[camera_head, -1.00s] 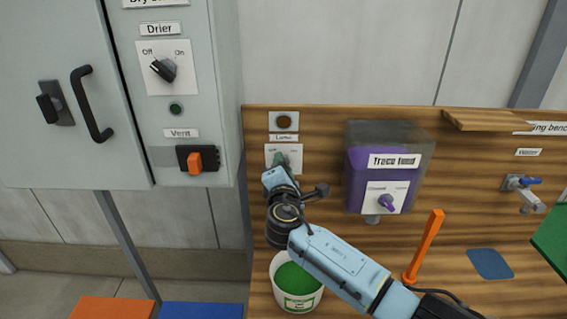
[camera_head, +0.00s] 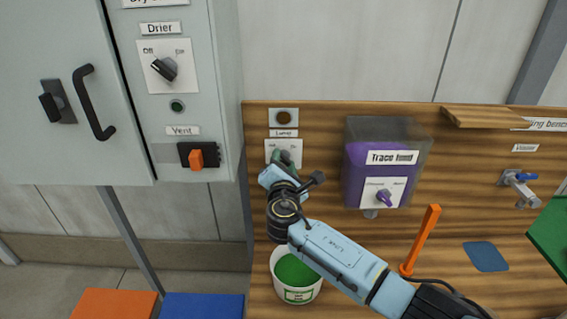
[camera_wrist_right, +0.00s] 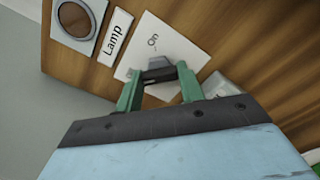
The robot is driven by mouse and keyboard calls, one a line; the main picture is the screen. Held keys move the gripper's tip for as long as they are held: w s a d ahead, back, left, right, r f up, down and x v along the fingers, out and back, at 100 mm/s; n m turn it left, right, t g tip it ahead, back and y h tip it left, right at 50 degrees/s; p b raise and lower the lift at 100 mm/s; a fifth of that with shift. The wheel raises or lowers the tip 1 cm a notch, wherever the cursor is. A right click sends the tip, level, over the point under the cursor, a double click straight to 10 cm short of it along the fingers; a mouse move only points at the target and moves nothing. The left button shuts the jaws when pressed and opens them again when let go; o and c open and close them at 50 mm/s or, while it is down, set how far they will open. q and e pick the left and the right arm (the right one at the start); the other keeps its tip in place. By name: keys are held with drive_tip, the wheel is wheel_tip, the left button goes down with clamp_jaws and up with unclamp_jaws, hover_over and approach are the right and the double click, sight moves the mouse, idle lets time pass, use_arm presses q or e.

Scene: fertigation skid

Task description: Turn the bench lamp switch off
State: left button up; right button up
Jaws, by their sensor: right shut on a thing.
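The lamp switch is a dark knob (camera_wrist_right: 158,70) on a white plate (camera_wrist_right: 185,48) marked "On", on the wooden back panel. A "Lamp" label (camera_wrist_right: 115,37) sits beside it. A round brown indicator (camera_wrist_right: 74,18) is beyond the label, and it also shows in the head view (camera_head: 284,118). My right gripper (camera_wrist_right: 160,84) has its green fingers shut on the knob, one on each side. In the head view my right gripper (camera_head: 285,160) covers most of the switch plate (camera_head: 296,151). The "Off" side of the plate is hard to read. My left gripper is not in view.
A purple "Trace feed" box (camera_head: 362,175) is to the right of the switch. A white bucket with green contents (camera_head: 298,293) stands below my right arm. An orange upright handle (camera_head: 422,240) is right of the arm. The drier cabinet (camera_head: 228,90) stands at left.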

drive_tip(key=o, duration=1)
drive_tip(key=s, duration=1.3)
drive_tip(key=shift+s+b, duration=0.2)
drive_tip(key=shift+b, duration=0.2)
